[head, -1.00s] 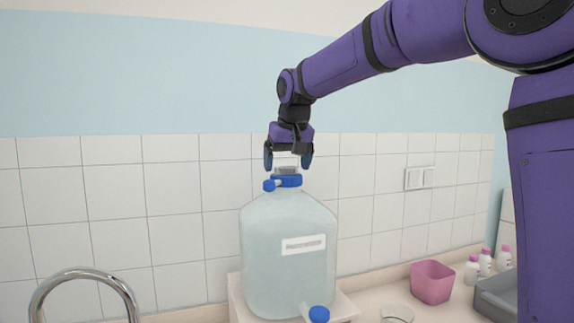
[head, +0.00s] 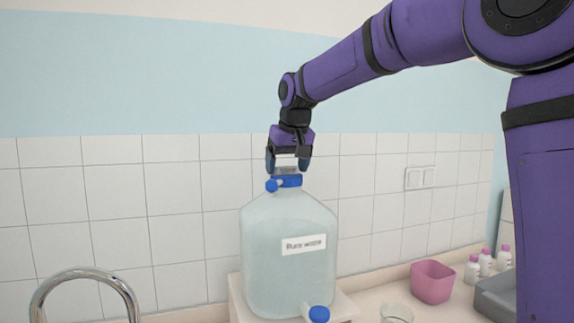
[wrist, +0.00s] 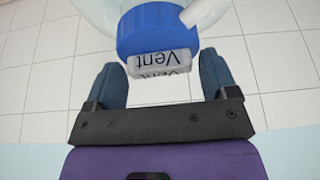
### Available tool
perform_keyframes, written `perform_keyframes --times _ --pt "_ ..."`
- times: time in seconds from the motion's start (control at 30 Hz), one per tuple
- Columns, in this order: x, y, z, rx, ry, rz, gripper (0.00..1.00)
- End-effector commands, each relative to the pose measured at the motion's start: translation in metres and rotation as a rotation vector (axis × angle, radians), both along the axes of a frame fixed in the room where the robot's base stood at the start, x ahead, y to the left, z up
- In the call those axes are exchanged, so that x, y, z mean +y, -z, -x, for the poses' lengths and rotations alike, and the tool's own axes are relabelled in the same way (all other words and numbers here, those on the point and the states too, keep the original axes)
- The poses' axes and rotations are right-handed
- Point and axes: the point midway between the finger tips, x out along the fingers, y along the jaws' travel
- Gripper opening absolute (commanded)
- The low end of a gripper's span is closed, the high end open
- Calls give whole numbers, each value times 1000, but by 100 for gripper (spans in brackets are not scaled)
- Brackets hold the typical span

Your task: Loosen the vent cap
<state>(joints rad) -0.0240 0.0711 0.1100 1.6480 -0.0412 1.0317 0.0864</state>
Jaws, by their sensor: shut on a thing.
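The vent cap (head: 289,181) is blue and sits on the neck of a large clear jug (head: 262,245) of pale liquid. A small blue-tipped side stub sticks out at its left. In the wrist view the cap (wrist: 155,30) has a pale block marked "Vent" (wrist: 165,60) on it. My gripper (head: 287,167) points straight down over the cap. Its two dark blue fingers stand on either side of the pale block, and it is shut on the cap's upper part. The wrist view shows the gripper (wrist: 162,72) too; the exact finger contact is hard to see.
The jug stands on a pale raised block (head: 345,306), with a blue-capped spout (head: 319,314) at its lower front. A chrome faucet (head: 85,275) is at lower left. A pink bin (head: 432,281), a glass dish (head: 397,313), small bottles and a grey tray (head: 495,292) are at right.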

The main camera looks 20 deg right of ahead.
Motion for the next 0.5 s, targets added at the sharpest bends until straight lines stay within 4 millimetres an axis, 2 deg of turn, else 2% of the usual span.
perform_keyframes --times 0.5 --pt "-2 0 -1 -1 -416 -1 37"
